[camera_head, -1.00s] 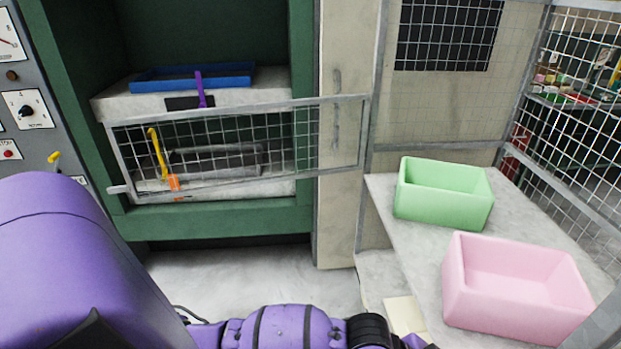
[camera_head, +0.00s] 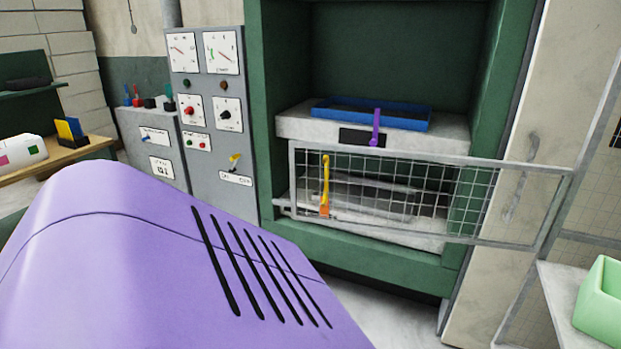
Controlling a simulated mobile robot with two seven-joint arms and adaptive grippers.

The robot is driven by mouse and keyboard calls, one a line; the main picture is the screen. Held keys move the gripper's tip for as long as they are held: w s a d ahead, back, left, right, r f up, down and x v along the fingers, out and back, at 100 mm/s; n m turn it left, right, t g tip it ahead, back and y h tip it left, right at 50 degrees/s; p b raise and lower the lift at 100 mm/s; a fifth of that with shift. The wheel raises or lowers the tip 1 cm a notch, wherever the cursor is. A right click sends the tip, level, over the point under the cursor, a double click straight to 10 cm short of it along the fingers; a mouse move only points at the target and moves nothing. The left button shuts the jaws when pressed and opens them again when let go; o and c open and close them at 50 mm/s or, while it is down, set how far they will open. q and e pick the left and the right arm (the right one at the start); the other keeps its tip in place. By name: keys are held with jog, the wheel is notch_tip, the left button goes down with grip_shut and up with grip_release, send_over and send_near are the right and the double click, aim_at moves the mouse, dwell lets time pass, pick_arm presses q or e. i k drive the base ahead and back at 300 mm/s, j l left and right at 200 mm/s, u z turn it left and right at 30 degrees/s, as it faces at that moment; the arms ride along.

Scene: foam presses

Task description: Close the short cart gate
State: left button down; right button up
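A low wire-mesh gate (camera_head: 440,157) with a grey metal frame stretches across the lower front of the green press. Its right end overlaps the pale post on the right. Its left end lies in front of the press opening near the left green upright. A yellow handle (camera_head: 326,180) with an orange lower part shows at the gate's left end. I cannot tell whether the gate is latched. My purple arm fills the lower left foreground. Neither gripper is in view.
The green press (camera_head: 268,100) holds a blue tray (camera_head: 400,122) with a purple handle (camera_head: 376,125). A grey control panel (camera_head: 210,130) stands left of it. A green bin (camera_head: 602,305) sits on a pale surface (camera_head: 562,300) at the right. A wooden bench (camera_head: 60,156) is far left.

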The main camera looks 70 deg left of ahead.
aim_at(565, 173)
jog(key=j, duration=0.55)
jog(key=i+j+u, duration=0.15)
jog(key=j, duration=0.95)
jog(key=i+j+u, duration=0.1)
jog(key=j, duration=0.45)
